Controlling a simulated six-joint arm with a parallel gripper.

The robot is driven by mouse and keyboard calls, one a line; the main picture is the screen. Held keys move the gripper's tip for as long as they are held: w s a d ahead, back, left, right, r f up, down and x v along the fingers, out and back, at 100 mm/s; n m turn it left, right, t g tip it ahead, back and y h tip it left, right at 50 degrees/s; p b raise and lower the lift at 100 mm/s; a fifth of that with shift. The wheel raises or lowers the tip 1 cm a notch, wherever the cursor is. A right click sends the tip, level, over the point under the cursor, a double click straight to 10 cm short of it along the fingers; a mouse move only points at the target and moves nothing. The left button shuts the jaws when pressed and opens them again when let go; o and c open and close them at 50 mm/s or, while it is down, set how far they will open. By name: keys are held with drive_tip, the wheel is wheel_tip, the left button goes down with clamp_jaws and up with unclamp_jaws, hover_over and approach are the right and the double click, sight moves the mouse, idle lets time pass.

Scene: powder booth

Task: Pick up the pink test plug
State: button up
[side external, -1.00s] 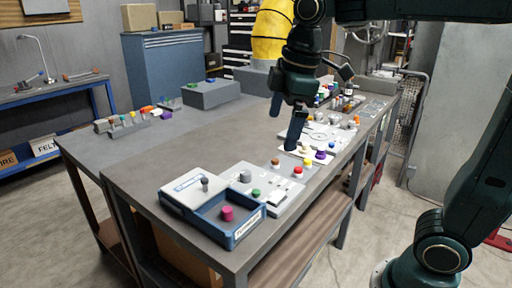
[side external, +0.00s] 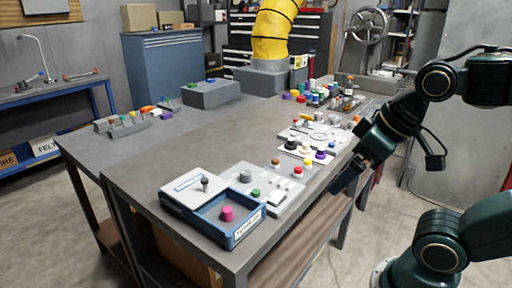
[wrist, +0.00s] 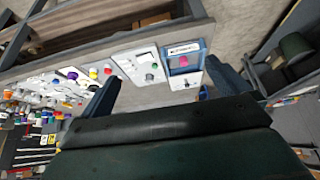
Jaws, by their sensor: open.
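The pink test plug (side external: 227,213) stands in the blue open tray (side external: 250,230) at the near corner of the bench. In the wrist view the plug (wrist: 184,61) is small, inside the blue-framed tray (wrist: 170,69). My gripper (side external: 350,178) is open and empty, tilted, by the bench's right long edge. It is well to the right of the plug and apart from it. In the wrist view its two fingers (wrist: 160,74) stand wide apart, with the tray farther off between them, toward the right finger.
A grey panel (side external: 243,191) with a grey knob, a green knob and a red button lies beside the tray. Farther along, a white board (side external: 301,155) carries black, yellow and purple knobs. The bench's left middle (side external: 175,155) is clear.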

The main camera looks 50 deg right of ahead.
drive_tip(key=c, duration=1.1)
drive_tip(key=shift+w, duration=0.1)
drive_tip(key=w+f+n+y, duration=0.1)
drive_tip(key=w+f+n, duration=0.1)
drive_tip(key=w, duration=0.5)
drive_tip(key=w+a+f+n+g+y, duration=0.1)
drive_tip(key=w+n, duration=0.3)
drive_tip(key=w, duration=0.4)
drive_tip(key=w+f+n+g+y, duration=0.1)
drive_tip(key=w+f+n, duration=0.2)
drive_tip(key=w, duration=0.5)
drive_tip(key=shift+a, duration=0.35)
approach(227, 214)
drive_tip(key=shift+w+d+f, duration=0.2)
drive_tip(key=shift+w+f, duration=0.95)
drive_tip(key=shift+f, duration=0.1)
